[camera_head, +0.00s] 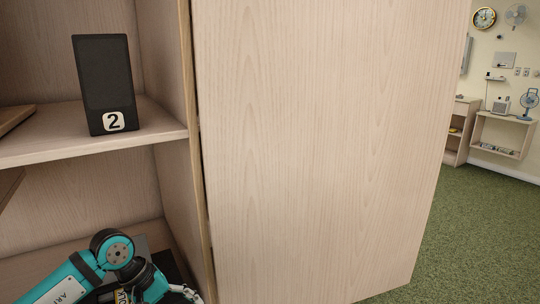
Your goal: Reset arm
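My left arm comes in from the lower left, in front of the cabinet's lower compartment. The end of my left gripper (184,294) is at the bottom edge of the view, mostly cut off, so its fingers cannot be made out. Dark shapes lie around and behind it, and I cannot tell whether it touches anything. My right arm and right gripper are out of view.
A wooden cabinet's shelf (60,144) holds an upright black box (105,85) marked 2. The wooden door (315,150) stands open and fills the middle. Green carpet (470,240) is clear at right, with a wall shelf (500,135) beyond.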

